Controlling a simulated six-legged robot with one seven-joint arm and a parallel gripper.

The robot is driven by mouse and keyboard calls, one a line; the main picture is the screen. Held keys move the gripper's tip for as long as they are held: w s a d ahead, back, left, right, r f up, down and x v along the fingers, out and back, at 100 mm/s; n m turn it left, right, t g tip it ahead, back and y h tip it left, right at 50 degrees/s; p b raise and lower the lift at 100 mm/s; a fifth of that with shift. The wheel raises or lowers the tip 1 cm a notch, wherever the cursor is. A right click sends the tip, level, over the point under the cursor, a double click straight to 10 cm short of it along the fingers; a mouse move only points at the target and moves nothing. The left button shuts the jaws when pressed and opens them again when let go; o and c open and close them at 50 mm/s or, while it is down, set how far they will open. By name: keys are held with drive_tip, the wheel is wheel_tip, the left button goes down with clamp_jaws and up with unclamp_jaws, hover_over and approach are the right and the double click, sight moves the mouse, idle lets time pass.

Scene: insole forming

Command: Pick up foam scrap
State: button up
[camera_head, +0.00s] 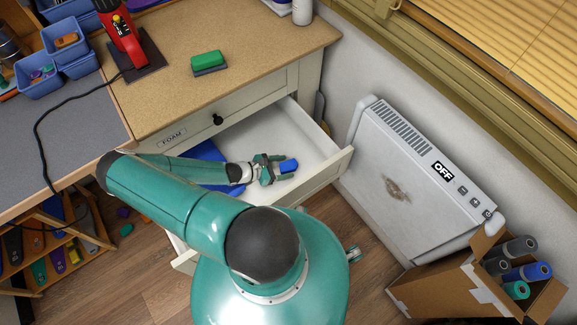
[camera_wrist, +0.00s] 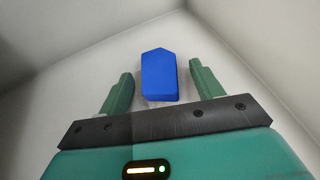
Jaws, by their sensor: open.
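A small blue foam scrap (camera_head: 288,166) lies in the open white drawer labelled FOAM. In the wrist view the blue scrap (camera_wrist: 158,76) has a pointed far end and lies between the two green fingers. My gripper (camera_head: 270,169) is inside the drawer, just left of the scrap in the head view. In the wrist view my gripper (camera_wrist: 158,90) is open, with a gap between each finger and the scrap. A larger blue foam piece (camera_head: 207,158) lies farther left in the drawer, partly hidden by my arm.
The drawer's front panel (camera_head: 325,167) and side walls enclose the gripper. A wooden worktop (camera_head: 230,40) is above, with a green-and-grey block (camera_head: 208,62) and a red tool (camera_head: 125,40). A white heater (camera_head: 415,185) marked OFF stands right, near a cardboard box (camera_head: 450,290) of rolls.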

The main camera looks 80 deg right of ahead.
drive_tip(key=c, duration=1.1)
drive_tip(key=shift+o, duration=0.2)
